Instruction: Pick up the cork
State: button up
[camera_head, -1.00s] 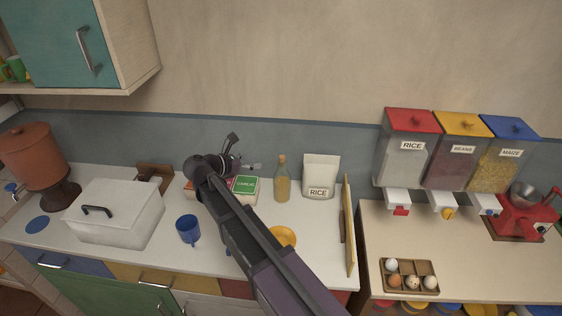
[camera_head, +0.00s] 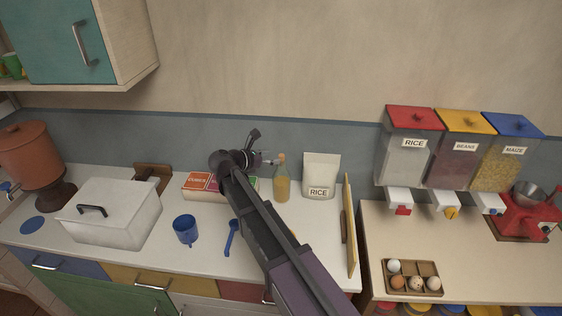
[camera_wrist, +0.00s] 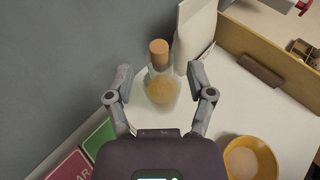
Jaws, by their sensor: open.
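The cork (camera_wrist: 158,52) is light brown and sits in the neck of a clear glass bottle (camera_wrist: 161,86) with yellowish contents, seen from above in the wrist view. In the head view the bottle (camera_head: 282,182) stands upright on the white counter, near the wall. My gripper (camera_wrist: 160,82) is open and empty, its two fingers spread to the left and right of the bottle in the wrist view. In the head view my gripper (camera_head: 270,160) is just left of the bottle's top. I cannot tell whether a finger touches the glass.
A white rice bag (camera_head: 320,175) stands close on the bottle's right, with an upright wooden board (camera_head: 348,225) beyond. Labelled boxes (camera_head: 203,185) lie to the left. A yellow bowl (camera_wrist: 250,158), blue mug (camera_head: 185,230) and blue spoon (camera_head: 231,238) are nearer the front.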

aim_at(280, 156)
jog(key=shift+b+x, duration=0.85)
jog(key=shift+x, duration=1.8)
jog(key=shift+c, duration=0.2)
jog(key=c, duration=0.8)
